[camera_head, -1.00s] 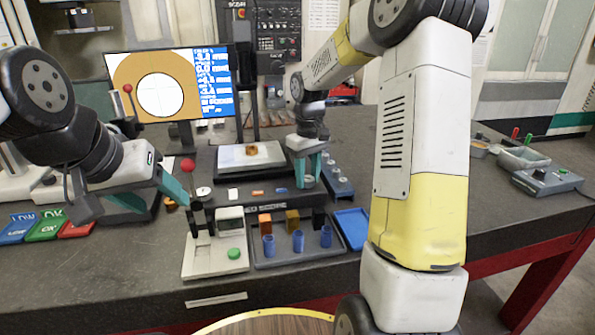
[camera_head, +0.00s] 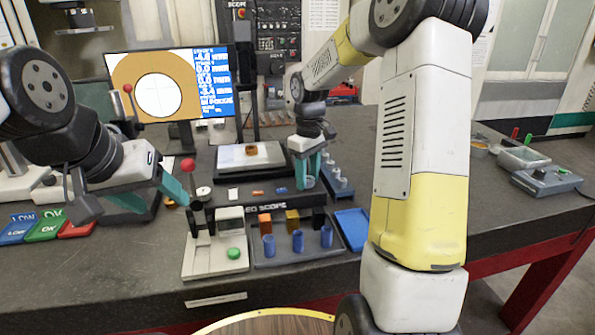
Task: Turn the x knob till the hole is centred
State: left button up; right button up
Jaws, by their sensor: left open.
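The monitor (camera_head: 122,62) at the back left shows an orange field with a white round hole (camera_head: 158,96) left of a blue readout panel. My left gripper (camera_head: 150,196) is open and empty at the left, beside a red-balled lever (camera_head: 188,165).
The scope's white stage (camera_head: 268,163) holds a small orange-brown part (camera_head: 252,150). A dark rack (camera_head: 298,256) with blue cylinders and a blue tray (camera_head: 353,229) stand in front. LOW and OK bins (camera_head: 45,226) lie at left.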

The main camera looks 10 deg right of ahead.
aim_at(308, 178)
jog(key=shift+o, duration=1.3)
jog(key=shift+r, duration=0.1)
notch_tip(308, 178, up, 8)
jog(key=shift+f, duration=0.2)
jog(key=s+a+r+m+t+y, duration=0.1)
jog(key=s+r+m+t, duration=0.2)
jog(key=s, duration=0.9)
jog(key=s+a+r+m+t+y, duration=0.1)
jog(key=s+r+m+t, duration=0.2)
jog(key=s, duration=0.9)
jog(key=shift+m, duration=0.4)
